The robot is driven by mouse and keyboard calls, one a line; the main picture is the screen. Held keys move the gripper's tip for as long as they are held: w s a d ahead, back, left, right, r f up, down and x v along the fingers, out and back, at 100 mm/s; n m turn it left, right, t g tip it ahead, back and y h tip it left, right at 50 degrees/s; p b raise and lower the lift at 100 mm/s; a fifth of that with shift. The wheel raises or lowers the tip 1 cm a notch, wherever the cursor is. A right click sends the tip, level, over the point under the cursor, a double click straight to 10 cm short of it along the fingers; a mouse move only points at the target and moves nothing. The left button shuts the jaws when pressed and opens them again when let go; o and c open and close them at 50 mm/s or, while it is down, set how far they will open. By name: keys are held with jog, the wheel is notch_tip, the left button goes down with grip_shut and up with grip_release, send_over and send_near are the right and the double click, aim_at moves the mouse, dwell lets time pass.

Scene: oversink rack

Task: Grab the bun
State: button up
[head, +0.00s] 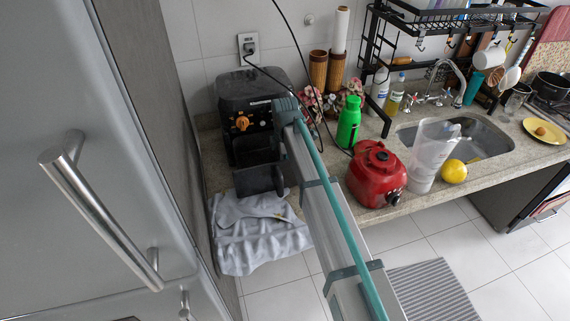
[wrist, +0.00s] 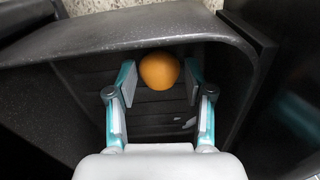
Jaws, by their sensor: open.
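The bun (wrist: 158,70) is a round, smooth, orange-brown thing inside a black basket (wrist: 60,95) in the wrist view. My gripper (wrist: 160,88) is open, with one teal-and-grey finger on each side of the bun. There is a narrow gap at the left fingertip and at the right one, and I cannot tell if either touches it. In the head view the basket (head: 258,182) is the pulled-out drawer of a black air fryer (head: 245,92) with an orange dial. My arm covers part of it there, and the bun and my fingers are hidden.
A grey cloth (head: 255,240) hangs over the counter edge below the drawer. A green bottle (head: 349,122), a red blender base (head: 377,175) and a clear jug (head: 430,155) stand to the right. A yellow plate (head: 533,124) holds a small brown thing. Basket walls surround my fingers closely.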

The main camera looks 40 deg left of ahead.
jog(key=shift+f, duration=0.15)
jog(key=shift+c, duration=0.3)
jog(key=c, duration=0.5)
jog(key=shift+c, duration=0.2)
